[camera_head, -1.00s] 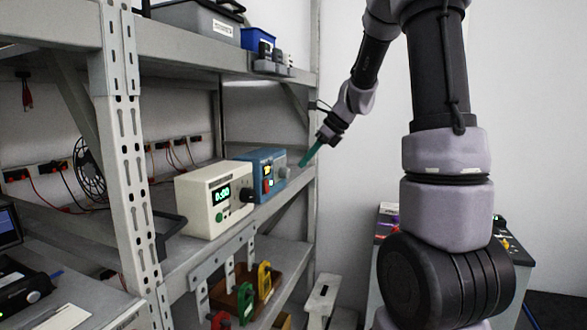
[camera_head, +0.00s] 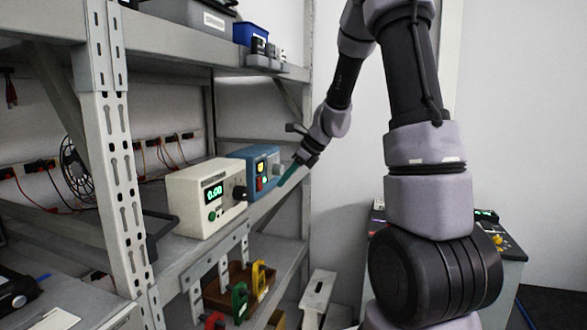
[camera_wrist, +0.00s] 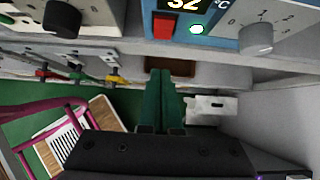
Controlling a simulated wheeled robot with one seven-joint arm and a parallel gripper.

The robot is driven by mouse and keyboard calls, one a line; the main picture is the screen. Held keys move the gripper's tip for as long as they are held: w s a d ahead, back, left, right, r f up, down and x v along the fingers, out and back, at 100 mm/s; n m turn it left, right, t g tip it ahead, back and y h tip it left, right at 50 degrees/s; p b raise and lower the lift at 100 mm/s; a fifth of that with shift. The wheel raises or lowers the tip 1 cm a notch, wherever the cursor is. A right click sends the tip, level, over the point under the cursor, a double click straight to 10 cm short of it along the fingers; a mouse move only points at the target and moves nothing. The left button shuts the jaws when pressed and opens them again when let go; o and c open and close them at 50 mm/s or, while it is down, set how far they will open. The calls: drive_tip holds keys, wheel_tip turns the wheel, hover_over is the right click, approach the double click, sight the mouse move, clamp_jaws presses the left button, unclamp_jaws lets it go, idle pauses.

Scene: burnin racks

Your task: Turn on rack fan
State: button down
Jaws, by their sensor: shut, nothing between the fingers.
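A blue box (camera_head: 250,161) stands on the middle shelf. In the wrist view, its front (camera_wrist: 222,42) has a display reading 32 °C (camera_wrist: 183,5), a red rocker (camera_wrist: 163,27), a small lit round lamp (camera_wrist: 197,29) and a grey knob (camera_wrist: 257,38) with numbers around it. I cannot tell the knob's setting. The knob also shows in the head view (camera_head: 279,169). My gripper (camera_head: 284,181), with green fingers, is shut and empty just in front of and below the box's face. The fingers also show in the wrist view (camera_wrist: 163,75), below the rocker. Contact is not visible.
A cream box (camera_head: 194,204) with a green display and a black knob (camera_head: 240,192) stands left of the blue box. A rack post (camera_head: 108,130) stands at left. A cart (camera_head: 515,255) stands at right.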

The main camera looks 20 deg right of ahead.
sight(261, 187)
drive_tip(key=shift+w+a+f, duration=0.3)
drive_tip(key=shift+w+a, duration=0.2)
drive_tip(key=shift+a, duration=0.2)
drive_tip(key=shift+w+a+f, duration=0.35)
drive_tip(key=shift+w+a, duration=0.15)
drive_tip(key=shift+a, duration=0.15)
drive_tip(key=shift+w+a+f, duration=0.3)
drive_tip(key=shift+w+a, duration=0.2)
drive_tip(key=shift+a, duration=0.2)
drive_tip(key=shift+w+a+f, duration=0.2)
drive_tip(key=shift+a, duration=0.05)
drive_tip(key=shift+r, duration=0.2)
drive_tip(key=shift+r, duration=0.7)
